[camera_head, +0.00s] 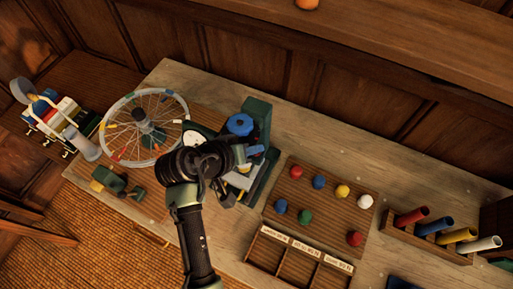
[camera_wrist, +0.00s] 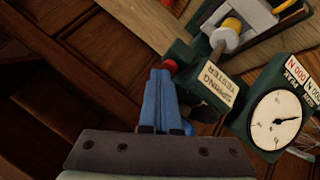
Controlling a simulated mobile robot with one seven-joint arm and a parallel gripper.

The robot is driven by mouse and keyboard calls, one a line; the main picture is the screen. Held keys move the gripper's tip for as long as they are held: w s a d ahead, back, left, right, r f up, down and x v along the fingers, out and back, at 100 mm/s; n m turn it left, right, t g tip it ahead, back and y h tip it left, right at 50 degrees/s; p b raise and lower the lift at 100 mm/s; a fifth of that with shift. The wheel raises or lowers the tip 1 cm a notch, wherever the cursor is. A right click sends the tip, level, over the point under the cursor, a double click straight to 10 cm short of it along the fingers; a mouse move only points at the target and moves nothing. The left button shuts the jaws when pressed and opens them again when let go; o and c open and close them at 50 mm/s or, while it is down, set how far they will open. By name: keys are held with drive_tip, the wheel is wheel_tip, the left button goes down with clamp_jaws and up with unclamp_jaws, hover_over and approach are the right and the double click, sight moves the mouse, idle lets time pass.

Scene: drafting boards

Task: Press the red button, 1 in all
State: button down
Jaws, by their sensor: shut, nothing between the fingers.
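The red button (camera_wrist: 171,66) shows in the wrist view as a small round cap on the green body of the spring tester (camera_wrist: 186,57), beside its "SPRING TESTER" label. My gripper (camera_wrist: 160,73) has blue fingers that are closed together and empty. Its tips are right beside the button, at its lower left in the picture. I cannot tell whether they touch it. In the head view the green tester (camera_head: 262,115) stands at the middle of the bench, partly behind my arm. The button cannot be made out there.
A white dial gauge (camera_wrist: 278,120) sits beside the tester. A spoked wheel (camera_head: 144,128) stands left. A board of coloured balls (camera_head: 318,207), a compartment tray (camera_head: 297,262) and coloured tubes (camera_head: 432,228) lie right. A panelled wall (camera_head: 350,100) runs behind the bench.

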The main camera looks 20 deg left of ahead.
drive_tip(key=shift+r+p, duration=0.85)
drive_tip(key=shift+p, duration=0.05)
wheel_tip(320, 180, up, 5)
drive_tip(key=p, duration=0.4)
drive_tip(key=shift+p, duration=0.35)
drive_tip(key=shift+w, duration=0.1)
idle(0.3)
